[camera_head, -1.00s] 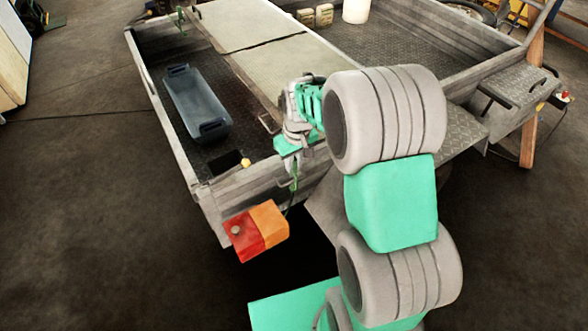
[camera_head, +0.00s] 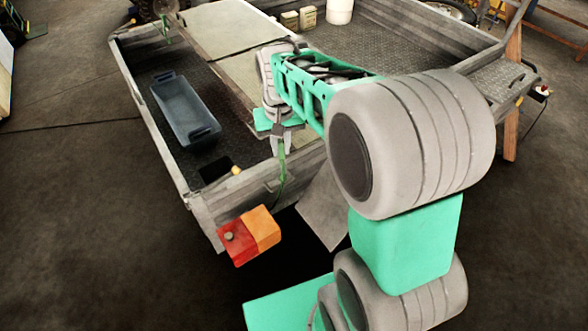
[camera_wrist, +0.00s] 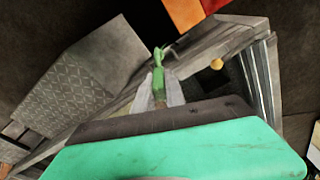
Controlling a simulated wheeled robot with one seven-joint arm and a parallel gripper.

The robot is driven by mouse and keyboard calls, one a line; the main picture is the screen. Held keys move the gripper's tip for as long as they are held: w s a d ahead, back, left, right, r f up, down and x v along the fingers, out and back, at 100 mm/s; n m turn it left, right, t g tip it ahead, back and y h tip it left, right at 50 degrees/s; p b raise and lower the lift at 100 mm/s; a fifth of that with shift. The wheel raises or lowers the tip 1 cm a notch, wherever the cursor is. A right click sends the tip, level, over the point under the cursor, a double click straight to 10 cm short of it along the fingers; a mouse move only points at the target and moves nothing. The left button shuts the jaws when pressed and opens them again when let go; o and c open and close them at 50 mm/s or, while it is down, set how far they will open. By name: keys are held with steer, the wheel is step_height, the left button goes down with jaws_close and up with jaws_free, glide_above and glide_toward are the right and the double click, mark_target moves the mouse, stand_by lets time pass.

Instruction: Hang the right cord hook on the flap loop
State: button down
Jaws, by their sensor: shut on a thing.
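The right cord hook (camera_wrist: 159,72) is green and sits between the pale fingers of my gripper (camera_wrist: 159,92) in the wrist view. In the head view my gripper (camera_head: 281,142) is shut on it above the trailer's near end wall. Its green cord (camera_head: 282,178) runs down outside that wall toward the tail light. The pale flap (camera_head: 225,28) lies lengthwise over the trailer bed. The flap loop, at the flap's near edge, is hidden behind my gripper and arm. The other green cord (camera_head: 167,34) shows at the far left corner.
A blue-grey bin (camera_head: 185,108) stands in the bed left of the flap. A red and orange tail light (camera_head: 249,235) and a yellow knob (camera_head: 236,171) are at the near left corner. Two small boxes (camera_head: 299,18) and a white bucket (camera_head: 339,11) stand at the back.

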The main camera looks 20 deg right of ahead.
steer(key=w+a+f+m+p, duration=0.1)
steer(key=w+a+m+p, duration=0.2)
steer(key=w, duration=0.4)
steer(key=w+a+f+m+h+p, duration=0.1)
steer(key=w+a+m, duration=0.25)
steer(key=w, duration=0.25)
steer(key=w+a+f+m+p, duration=0.1)
steer(key=w+a+m+p, duration=0.2)
steer(key=w, duration=0.4)
steer(key=shift+m+g, duration=0.3)
steer(key=shift+m, duration=0.45)
steer(key=shift+w+d+f, duration=0.5)
steer(key=shift+w+d, duration=0.1)
steer(key=shift+d, duration=0.5)
steer(key=shift+w+d+f, duration=0.45)
steer(key=shift+w+d, duration=0.2)
steer(key=shift+d, duration=0.45)
steer(key=shift+w+d+f, duration=0.5)
steer(key=shift+w+d, duration=0.1)
steer(key=shift+d, duration=0.5)
steer(key=shift+b, duration=0.35)
steer(key=shift+f+b, duration=1.55)
steer(key=shift+f, duration=0.5)
steer(key=c, duration=0.8)
jaws_free()
steer(key=shift+c, duration=0.2)
